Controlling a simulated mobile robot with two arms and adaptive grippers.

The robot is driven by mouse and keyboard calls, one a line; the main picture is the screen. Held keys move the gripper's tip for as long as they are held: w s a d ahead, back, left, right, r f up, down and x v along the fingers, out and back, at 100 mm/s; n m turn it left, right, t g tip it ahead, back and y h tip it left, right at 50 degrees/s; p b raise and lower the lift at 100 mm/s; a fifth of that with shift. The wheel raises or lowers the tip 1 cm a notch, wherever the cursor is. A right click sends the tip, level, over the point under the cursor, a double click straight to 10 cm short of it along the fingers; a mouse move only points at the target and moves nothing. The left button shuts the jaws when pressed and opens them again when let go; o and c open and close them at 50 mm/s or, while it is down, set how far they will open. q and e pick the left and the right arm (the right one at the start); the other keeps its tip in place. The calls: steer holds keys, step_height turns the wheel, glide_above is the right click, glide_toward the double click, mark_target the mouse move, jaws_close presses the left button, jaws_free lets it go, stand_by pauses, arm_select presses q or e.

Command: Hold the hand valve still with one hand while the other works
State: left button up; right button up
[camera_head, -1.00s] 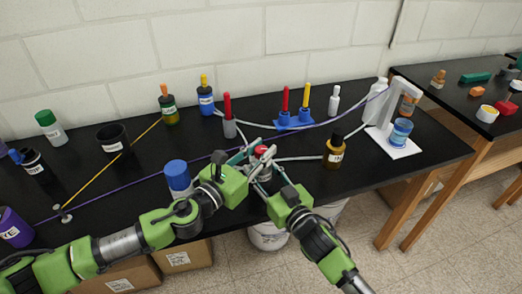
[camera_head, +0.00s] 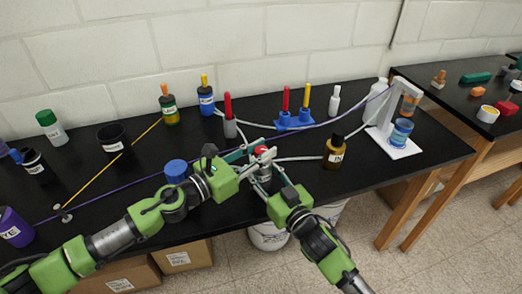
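The grippers partly hide the valve's body.
A blue-capped container (camera_head: 176,170) stands close behind my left wrist. An amber bottle (camera_head: 335,152) stands to the right. Grey tubing and a purple cord (camera_head: 130,186) cross the bench. Red- and yellow-handled valves on a blue base (camera_head: 293,121) stand behind. A white bucket (camera_head: 268,238) is below.

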arm_select(q)
steer(key=shift+o, duration=1.4)
steer(key=shift+s+a, duration=0.25)
steer(key=shift+a, duration=0.1)
steer(key=v, duration=1.1)
steer(key=shift+s+r, duration=0.1)
